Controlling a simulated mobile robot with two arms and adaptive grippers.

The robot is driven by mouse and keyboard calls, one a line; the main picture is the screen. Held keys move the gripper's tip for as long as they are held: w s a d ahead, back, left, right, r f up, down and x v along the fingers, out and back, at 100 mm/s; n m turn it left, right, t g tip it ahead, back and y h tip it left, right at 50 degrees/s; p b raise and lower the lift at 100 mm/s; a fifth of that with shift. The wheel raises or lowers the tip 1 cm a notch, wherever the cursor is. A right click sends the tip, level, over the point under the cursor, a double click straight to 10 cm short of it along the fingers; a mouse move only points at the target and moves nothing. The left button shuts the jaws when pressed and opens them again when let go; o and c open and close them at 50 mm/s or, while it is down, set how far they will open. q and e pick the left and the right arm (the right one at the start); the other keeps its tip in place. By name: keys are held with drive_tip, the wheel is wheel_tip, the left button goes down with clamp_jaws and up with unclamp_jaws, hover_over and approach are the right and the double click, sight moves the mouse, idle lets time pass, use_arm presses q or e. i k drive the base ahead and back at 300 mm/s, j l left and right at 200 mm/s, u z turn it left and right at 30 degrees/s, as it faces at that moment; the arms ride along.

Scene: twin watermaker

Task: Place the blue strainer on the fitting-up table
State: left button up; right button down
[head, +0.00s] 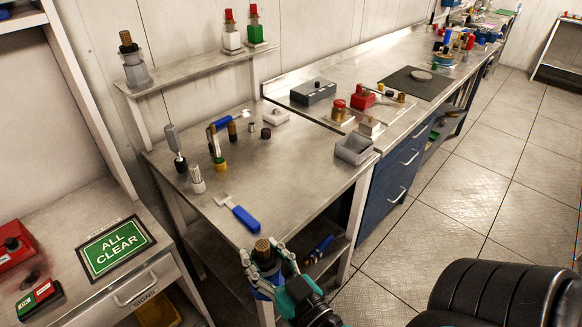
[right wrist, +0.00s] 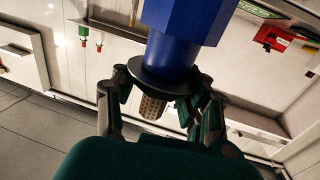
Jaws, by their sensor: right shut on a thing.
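My right gripper (head: 268,266) is shut on the blue strainer, which has a blue body (right wrist: 185,30), a dark collar and a brown mesh end (head: 263,247). In the head view the mesh end points up and most of the blue body is hidden behind the fingers. In the right wrist view the fingers (right wrist: 165,92) close around it just at the dark collar. The fitting-up table (head: 290,180) is the steel table in the middle. The strainer shows at its near edge; I cannot tell its height over it. My left gripper is not in view.
A blue-handled tool (head: 240,215) lies near the table's front. Several fittings stand at its left and back; a grey bin (head: 353,148) sits at the right corner. The table's middle right is bare. A black seat (head: 490,292) is at lower right.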

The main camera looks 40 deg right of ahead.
sight(296, 172)
drive_tip(key=z, duration=1.35)
drive_tip(key=i+j, duration=0.2)
drive_tip(key=i+j+z, duration=0.1)
drive_tip(key=j, duration=0.3)
drive_tip(key=i+j, duration=0.25)
drive_tip(key=i+j+z, duration=0.1)
drive_tip(key=j, duration=0.3)
